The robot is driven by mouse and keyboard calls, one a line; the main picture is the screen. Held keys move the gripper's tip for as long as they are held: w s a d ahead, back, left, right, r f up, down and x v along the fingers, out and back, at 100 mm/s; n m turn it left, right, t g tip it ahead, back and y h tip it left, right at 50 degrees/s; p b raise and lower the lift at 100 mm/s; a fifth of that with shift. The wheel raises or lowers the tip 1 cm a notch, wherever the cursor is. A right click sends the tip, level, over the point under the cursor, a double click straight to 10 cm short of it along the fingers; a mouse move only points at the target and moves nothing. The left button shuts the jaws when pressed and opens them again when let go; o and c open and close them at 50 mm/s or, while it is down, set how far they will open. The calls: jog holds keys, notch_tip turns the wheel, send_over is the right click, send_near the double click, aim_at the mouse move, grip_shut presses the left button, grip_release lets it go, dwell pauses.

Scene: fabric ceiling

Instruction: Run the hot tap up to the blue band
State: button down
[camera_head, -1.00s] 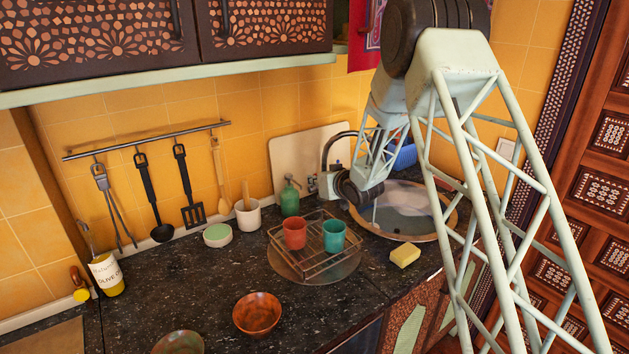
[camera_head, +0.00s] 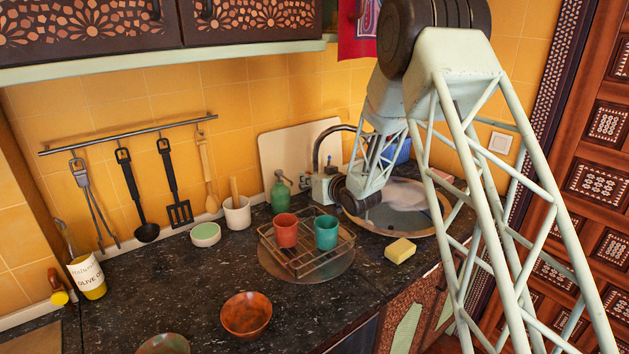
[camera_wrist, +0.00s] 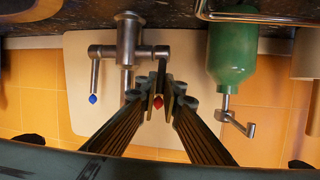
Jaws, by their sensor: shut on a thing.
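In the wrist view the metal tap (camera_wrist: 128,42) hangs upside down in the picture against a pale board. Its hot lever with a red tip (camera_wrist: 158,102) is between the fingers of my gripper (camera_wrist: 161,88), which is shut on it. The cold lever with a blue tip (camera_wrist: 93,98) hangs free to the left. In the head view the tap's dark curved spout (camera_head: 322,138) stands behind the round basin (camera_head: 433,228). My arm hides the gripper and part of the tap there. I cannot make out a blue band.
A green soap bottle (camera_head: 281,193) stands left of the tap and shows close to my gripper in the wrist view (camera_wrist: 232,55). A wire rack (camera_head: 300,262) holds a red cup (camera_head: 286,230) and a teal cup (camera_head: 326,233). A yellow sponge (camera_head: 400,251) lies before the basin.

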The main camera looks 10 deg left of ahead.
dwell(0.4)
jog(key=c, duration=2.8)
grip_release()
jog(key=shift+s+d, duration=0.1)
jog(key=shift+v, duration=5.9)
